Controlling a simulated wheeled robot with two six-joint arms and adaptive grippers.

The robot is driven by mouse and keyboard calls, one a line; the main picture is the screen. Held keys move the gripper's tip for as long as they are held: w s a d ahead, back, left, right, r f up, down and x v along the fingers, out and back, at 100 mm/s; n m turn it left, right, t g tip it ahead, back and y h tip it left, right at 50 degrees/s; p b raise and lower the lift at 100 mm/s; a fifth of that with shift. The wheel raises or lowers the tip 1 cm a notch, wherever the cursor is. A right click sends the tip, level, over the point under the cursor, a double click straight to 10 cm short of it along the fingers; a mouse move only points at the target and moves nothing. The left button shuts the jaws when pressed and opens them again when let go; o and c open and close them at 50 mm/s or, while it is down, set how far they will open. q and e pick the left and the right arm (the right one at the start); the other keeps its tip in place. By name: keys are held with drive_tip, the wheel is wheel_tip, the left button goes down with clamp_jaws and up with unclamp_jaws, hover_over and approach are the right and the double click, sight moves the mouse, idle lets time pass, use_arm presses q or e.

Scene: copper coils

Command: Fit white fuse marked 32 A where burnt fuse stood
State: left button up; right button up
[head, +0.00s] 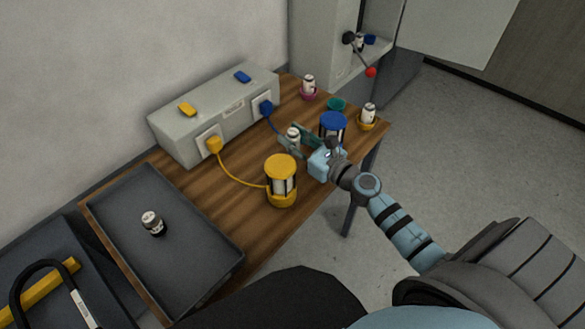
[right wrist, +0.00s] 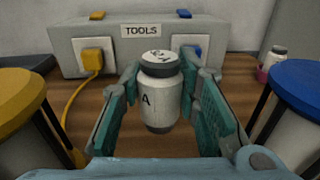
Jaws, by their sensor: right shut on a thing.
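My right gripper (head: 296,140) is shut on a white fuse (head: 293,134) and holds it upright over the table. In the right wrist view the fuse (right wrist: 160,95) stands between the teal pads; an "A" shows on its side, but its rating cannot be read fully. Two more white fuses stand in a pink cup (head: 308,95) and a yellow cup (head: 367,125). A green cup (head: 336,104) looks empty. My left gripper is out of view.
Yellow (head: 281,170) and blue (head: 333,122) lantern-like holders flank my right gripper. Behind is a grey box (head: 215,115) labelled TOOLS, with yellow and blue plugs and cords. A grey cabinet (head: 325,45) with a red-knobbed lever (head: 370,71) stands at the back right.

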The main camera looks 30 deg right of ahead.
drive_tip(key=shift+f+b, duration=1.8)
drive_tip(key=shift+f, duration=0.75)
drive_tip(key=o, duration=1.2)
drive_tip(key=shift+r, duration=0.1)
drive_tip(key=shift+c, duration=0.2)
